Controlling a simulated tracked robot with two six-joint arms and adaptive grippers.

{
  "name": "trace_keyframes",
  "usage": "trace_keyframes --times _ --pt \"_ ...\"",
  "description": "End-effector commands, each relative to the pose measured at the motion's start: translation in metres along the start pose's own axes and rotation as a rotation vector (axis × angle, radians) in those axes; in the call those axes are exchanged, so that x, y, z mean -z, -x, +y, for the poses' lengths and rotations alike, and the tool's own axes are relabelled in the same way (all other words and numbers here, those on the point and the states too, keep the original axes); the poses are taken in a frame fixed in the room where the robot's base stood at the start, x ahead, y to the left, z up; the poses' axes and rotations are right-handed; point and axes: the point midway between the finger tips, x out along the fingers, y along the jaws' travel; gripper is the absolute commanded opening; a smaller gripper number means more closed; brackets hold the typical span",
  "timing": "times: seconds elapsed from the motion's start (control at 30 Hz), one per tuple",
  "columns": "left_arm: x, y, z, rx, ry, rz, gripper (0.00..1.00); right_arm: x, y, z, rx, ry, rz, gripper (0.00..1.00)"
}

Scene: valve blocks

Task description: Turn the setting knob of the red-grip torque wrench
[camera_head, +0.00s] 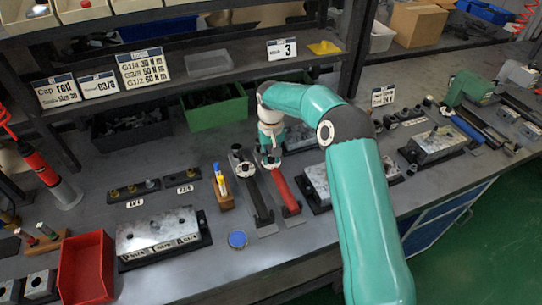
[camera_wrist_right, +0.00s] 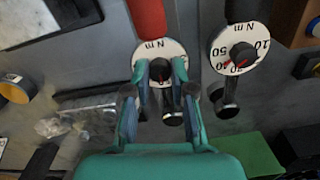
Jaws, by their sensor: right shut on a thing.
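The red-grip torque wrench (camera_head: 286,191) lies on the bench with its handle toward the front. In the right wrist view its red grip (camera_wrist_right: 147,17) is at the top, and its white "N m" dial (camera_wrist_right: 142,55) is below it. The dark setting knob (camera_wrist_right: 159,68) stands on that dial. My right gripper (camera_wrist_right: 161,72) is shut on the knob, a fingertip on each side; the fingers hide part of the dial. In the head view the right gripper (camera_head: 271,158) is over the wrench's far end, partly hidden by my arm. My left gripper is in neither view.
A black-grip torque wrench (camera_head: 256,192) lies close on the left, its dial (camera_wrist_right: 238,47) clear in the wrist view. A green bin (camera_head: 215,110) is behind.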

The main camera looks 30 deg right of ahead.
Motion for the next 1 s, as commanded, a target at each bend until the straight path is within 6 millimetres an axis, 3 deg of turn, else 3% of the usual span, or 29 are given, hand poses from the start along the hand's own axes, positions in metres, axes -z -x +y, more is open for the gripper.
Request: trace_keyframes --times 0.2,0.23,0.27,0.67,0.87,1.0 --pt "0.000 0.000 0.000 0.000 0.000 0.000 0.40 0.001 0.002 0.000 0.000 -0.001 0.003 0.00" --pt "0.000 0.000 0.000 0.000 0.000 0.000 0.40 0.001 0.002 0.000 0.000 -0.001 0.003 0.28" --pt "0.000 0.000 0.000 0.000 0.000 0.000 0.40 0.001 0.001 0.000 0.000 -0.001 0.003 0.33" --pt "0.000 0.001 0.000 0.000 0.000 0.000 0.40 0.000 0.004 0.000 0.000 -0.002 0.001 0.34" --pt "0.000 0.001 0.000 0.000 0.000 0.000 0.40 0.001 0.030 0.000 0.001 -0.002 0.005 0.34" --pt "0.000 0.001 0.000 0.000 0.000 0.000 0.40 0.001 0.058 -0.001 0.002 -0.001 0.006 0.34"
